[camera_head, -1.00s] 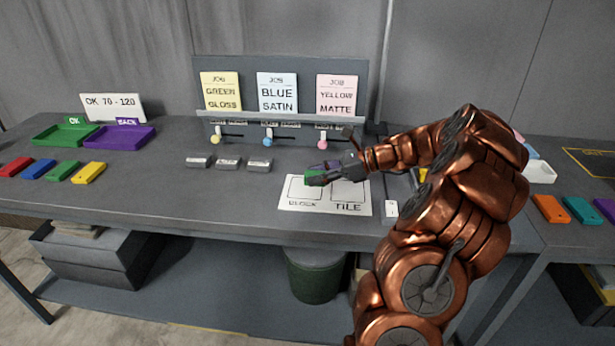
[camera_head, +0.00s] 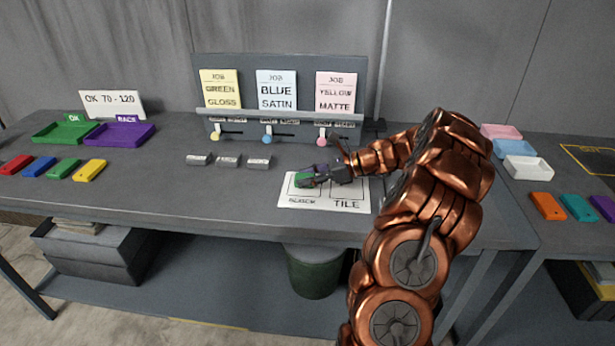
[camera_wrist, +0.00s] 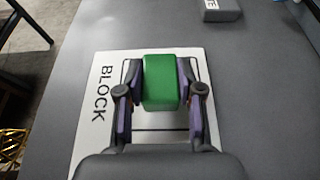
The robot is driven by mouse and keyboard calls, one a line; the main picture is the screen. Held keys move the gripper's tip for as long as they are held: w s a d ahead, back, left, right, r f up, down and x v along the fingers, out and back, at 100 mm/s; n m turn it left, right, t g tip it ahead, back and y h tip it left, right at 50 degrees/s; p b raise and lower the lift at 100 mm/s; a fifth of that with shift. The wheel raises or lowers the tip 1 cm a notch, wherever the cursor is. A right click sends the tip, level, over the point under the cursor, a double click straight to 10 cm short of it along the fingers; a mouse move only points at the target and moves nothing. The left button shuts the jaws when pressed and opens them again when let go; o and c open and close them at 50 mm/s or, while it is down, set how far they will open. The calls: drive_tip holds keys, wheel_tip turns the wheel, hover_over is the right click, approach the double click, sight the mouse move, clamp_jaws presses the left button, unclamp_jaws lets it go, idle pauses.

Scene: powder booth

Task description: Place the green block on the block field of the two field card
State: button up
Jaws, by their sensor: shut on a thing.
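The green block (camera_wrist: 160,82) is between the two fingers of my gripper (camera_wrist: 161,92), which is shut on it. In the head view the green block (camera_head: 304,180) shows at the tip of my gripper (camera_head: 312,177), over the block field. The white two field card (camera_head: 325,202) lies on the table, with the fields marked BLOCK at left and TILE at right. In the wrist view the card (camera_wrist: 98,125) shows its BLOCK lettering beside the block. I cannot tell whether the block touches the card.
Three grey blocks (camera_head: 228,161) lie behind and left of the card. A rack with job cards (camera_head: 277,92) stands at the back. Coloured tiles (camera_head: 64,169) and green and purple trays (camera_head: 124,135) are at left.

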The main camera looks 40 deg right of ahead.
drive_tip(key=o, duration=1.2)
drive_tip(key=shift+c, duration=0.2)
drive_tip(key=shift+d, duration=0.1)
drive_tip(key=b+v, duration=0.1)
drive_tip(key=v, duration=1.1)
drive_tip(key=shift+b, duration=0.4)
